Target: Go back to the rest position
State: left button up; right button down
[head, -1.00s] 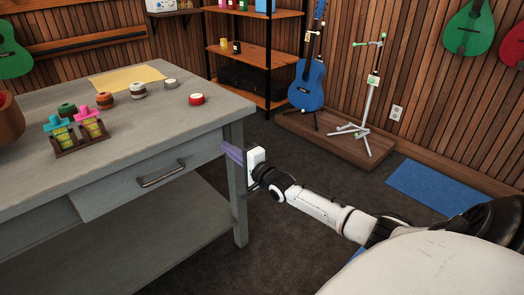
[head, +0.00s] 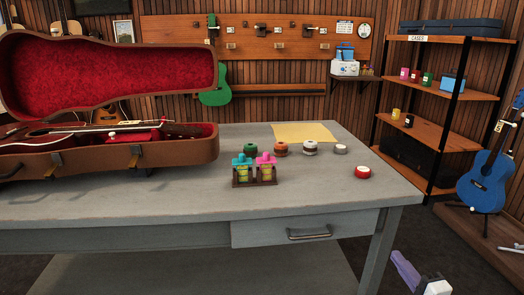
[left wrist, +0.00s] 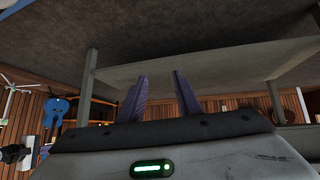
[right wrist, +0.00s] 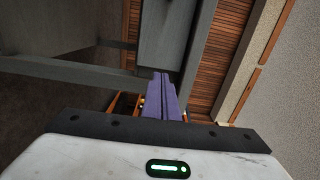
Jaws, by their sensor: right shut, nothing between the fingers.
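My right gripper (head: 404,268) has purple fingers and a white body. It is low at the bottom right of the head view, just right of the table's front right leg. In the right wrist view its fingers (right wrist: 161,95) are together with nothing between them. My left gripper (left wrist: 160,85) does not show in the head view. In the left wrist view its two purple fingers stand apart with a gap between them, empty. A grey table underside shows beyond them.
The grey table (head: 330,205) carries an open red-lined case (head: 180,155) with an instrument, a small rack (head: 255,182) with two bottles, several round containers and a yellow sheet (head: 303,132). A drawer (head: 300,228) faces me. A blue guitar (head: 486,180) and shelves (head: 455,95) stand at right.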

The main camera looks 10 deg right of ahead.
jog(key=s+a+f+n+g+y+p, duration=0.1)
jog(key=s+a+f+n+g+p, duration=0.1)
jog(key=s+a+f+n, duration=0.45)
jog(key=s+a+f+n+g+y+p, duration=0.2)
jog(key=s+a+n, duration=0.1)
jog(key=a, duration=0.7)
jog(key=s+a+n+g+p, duration=0.3)
jog(key=s+a+n+g, duration=0.2)
jog(key=s+a+n, duration=0.6)
jog(key=s+a+f, duration=0.1)
jog(key=s+a, duration=0.2)
jog(key=s, duration=0.2)
jog(key=shift+y, duration=0.3)
jog(key=shift+s, duration=0.1)
